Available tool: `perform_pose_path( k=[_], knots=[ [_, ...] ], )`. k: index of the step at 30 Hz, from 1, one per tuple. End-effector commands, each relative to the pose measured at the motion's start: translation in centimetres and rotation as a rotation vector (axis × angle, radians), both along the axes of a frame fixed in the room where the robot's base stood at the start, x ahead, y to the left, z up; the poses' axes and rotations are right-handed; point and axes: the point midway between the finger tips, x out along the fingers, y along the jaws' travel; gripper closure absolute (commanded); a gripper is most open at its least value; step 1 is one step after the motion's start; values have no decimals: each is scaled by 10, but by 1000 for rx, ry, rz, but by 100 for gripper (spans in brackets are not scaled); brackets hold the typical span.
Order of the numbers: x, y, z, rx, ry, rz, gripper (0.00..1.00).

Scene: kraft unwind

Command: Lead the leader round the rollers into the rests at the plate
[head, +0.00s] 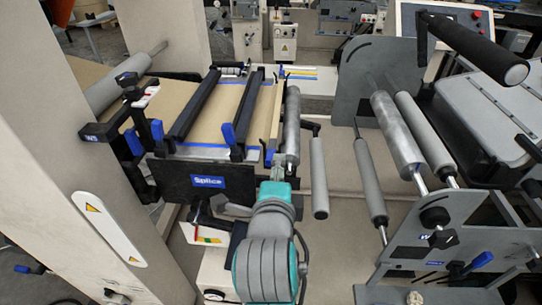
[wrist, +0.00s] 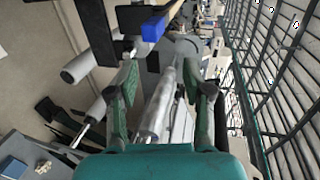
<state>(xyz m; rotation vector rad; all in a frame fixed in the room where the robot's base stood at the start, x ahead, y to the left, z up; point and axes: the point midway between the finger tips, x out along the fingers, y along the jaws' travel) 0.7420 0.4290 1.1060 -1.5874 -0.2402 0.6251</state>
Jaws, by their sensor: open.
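Brown kraft web (head: 218,112) lies flat across the splice table, under two black clamp bars (head: 197,105) and between blue strips. A thin tan strip (head: 276,112) stands along its right end; I cannot tell whether it is the leader. A grey roller (head: 291,125) runs just right of it, and a free roller (head: 319,178) hangs further right. My gripper (wrist: 163,92) is open, with its green fingers apart and nothing held. A silver roller (wrist: 158,112) shows beyond and between the fingers. In the head view my arm hides most of the gripper, near the table's front right corner.
Several grey rollers (head: 397,133) stick out from the right-hand machine frame (head: 440,250). A black "Splice" plate (head: 208,182) and blue levers (head: 229,135) line the table's front. A large cream column (head: 75,160) stands at left. A black mesh fence (wrist: 275,80) fills the wrist view's right side.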

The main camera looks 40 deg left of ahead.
Motion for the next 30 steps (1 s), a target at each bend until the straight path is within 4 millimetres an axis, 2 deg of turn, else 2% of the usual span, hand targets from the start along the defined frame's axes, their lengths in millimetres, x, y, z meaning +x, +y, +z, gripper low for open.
perform_pose_path(
  k=[3, 11, 24, 30],
  knots=[
    [-5, 8, 17, 3, -2, 1, 50],
    [-12, 19, 43, 2, -1, 1, 50],
    [-12, 18, -10, -4, 3, 0, 50],
    [15, 35, -15, -1, 1, -2, 50]
  ],
)
